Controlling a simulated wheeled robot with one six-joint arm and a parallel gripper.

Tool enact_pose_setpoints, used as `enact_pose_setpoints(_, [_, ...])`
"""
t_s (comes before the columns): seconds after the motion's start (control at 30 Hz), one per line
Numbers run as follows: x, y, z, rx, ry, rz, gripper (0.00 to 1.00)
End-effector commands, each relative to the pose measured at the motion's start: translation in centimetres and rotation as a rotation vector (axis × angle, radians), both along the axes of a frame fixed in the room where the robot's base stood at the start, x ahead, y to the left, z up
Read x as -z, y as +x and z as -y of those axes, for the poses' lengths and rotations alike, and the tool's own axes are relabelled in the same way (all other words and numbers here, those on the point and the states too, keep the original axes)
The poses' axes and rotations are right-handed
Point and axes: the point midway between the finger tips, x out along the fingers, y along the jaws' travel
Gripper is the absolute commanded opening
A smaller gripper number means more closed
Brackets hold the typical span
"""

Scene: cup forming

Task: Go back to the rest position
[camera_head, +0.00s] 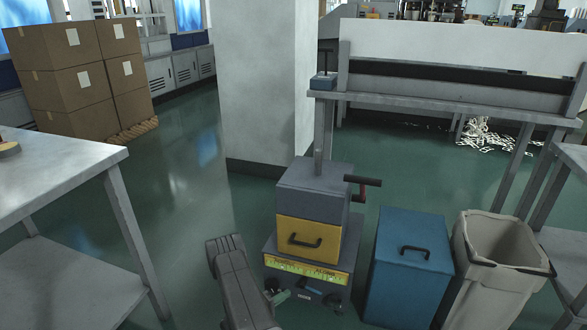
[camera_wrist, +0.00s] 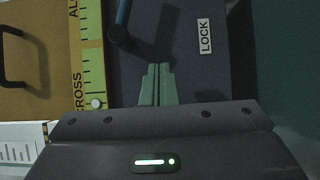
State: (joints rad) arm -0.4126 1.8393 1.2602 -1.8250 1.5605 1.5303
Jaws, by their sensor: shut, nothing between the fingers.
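My gripper (camera_wrist: 157,70) is shut and empty, its two pale green fingers together in the wrist view. The fingers are over the dark front of the machine's base (camera_wrist: 190,60), beside a dark blue lever (camera_wrist: 122,18) and a white LOCK label (camera_wrist: 204,37). I cannot tell whether they touch the base. In the head view the machine (camera_head: 315,188) has a grey upper block, a yellow drawer (camera_head: 300,241) with a black handle, and a yellow scale strip (camera_head: 305,270). Part of my arm shows left of the machine.
A blue bin (camera_head: 405,270) and an open grey bin (camera_head: 500,255) stand right of the machine. A white pillar (camera_head: 262,90) rises behind it. A metal table (camera_head: 55,170) is at the left, with stacked boxes (camera_head: 75,70) beyond.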

Motion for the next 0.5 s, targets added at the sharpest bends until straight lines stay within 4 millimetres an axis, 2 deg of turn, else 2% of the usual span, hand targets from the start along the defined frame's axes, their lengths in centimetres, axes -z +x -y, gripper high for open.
enact_pose_setpoints(0.03, [-0.2, 0.0, -1.0, -0.005, 0.001, 0.001, 0.0])
enact_pose_setpoints(0.2, [-0.2, -1.3, -3.1, -0.005, 0.0, -0.001, 0.0])
enact_pose_setpoints(0.5, [0.0, -3.1, -5.2, -0.001, 0.0, -0.001, 0.0])
